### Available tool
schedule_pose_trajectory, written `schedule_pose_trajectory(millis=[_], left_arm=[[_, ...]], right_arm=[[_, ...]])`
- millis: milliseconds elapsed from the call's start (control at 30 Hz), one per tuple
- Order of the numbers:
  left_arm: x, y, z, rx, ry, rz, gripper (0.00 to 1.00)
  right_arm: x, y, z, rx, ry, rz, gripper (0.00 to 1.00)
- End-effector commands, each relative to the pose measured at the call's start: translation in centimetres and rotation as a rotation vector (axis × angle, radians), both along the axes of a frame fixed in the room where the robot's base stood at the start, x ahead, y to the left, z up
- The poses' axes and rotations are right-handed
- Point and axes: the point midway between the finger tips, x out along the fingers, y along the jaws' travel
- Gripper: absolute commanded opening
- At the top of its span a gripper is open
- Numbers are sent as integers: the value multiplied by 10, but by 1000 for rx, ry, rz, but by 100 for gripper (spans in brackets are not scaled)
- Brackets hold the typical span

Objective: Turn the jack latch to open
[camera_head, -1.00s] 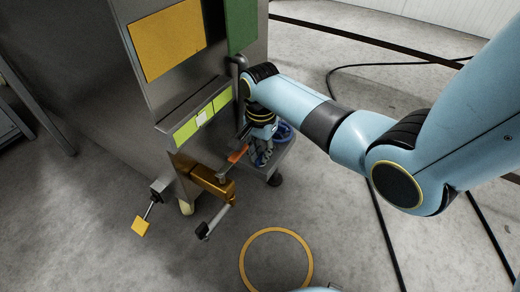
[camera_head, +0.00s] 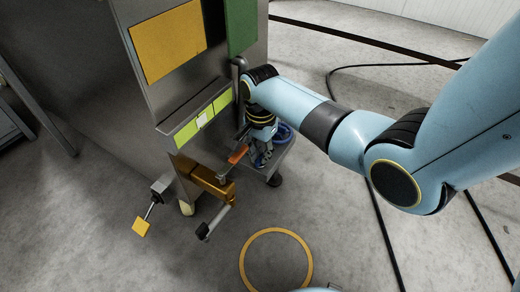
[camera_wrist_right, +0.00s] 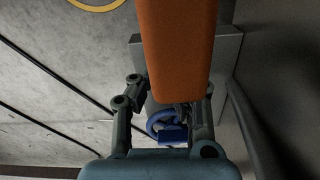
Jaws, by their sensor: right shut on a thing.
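The jack latch has an orange handle (camera_head: 238,153) low on the side of the grey machine, beside my right gripper. In the right wrist view the orange handle (camera_wrist_right: 177,45) is large and comes down from the top, between the fingers. My right gripper (camera_head: 260,155) points down at the machine's lower corner and is shut on the orange handle. In the right wrist view its fingers (camera_wrist_right: 171,100) stand on both sides of the handle. The exact contact is partly hidden by the handle and the hand. My left gripper is not in view.
A blue handwheel (camera_head: 284,133) sits behind my right gripper and shows in the wrist view (camera_wrist_right: 165,127). A yellow ring (camera_head: 276,285) marks open floor. Black cables (camera_head: 385,235) cross the floor.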

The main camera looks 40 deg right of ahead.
Motion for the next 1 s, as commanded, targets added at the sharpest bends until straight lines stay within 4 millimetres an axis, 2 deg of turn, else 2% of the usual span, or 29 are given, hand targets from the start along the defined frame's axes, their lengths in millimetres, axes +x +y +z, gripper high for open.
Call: schedule_pose_trajectory(millis=[200, 667, 1000], left_arm=[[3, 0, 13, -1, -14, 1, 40], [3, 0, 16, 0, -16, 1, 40], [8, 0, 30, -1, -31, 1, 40]], right_arm=[[1, 0, 2, 1, -2, -100, 0], [0, 0, 1, 0, 0, -137, 0], [0, 0, 2, 0, -1, -290, 0]])
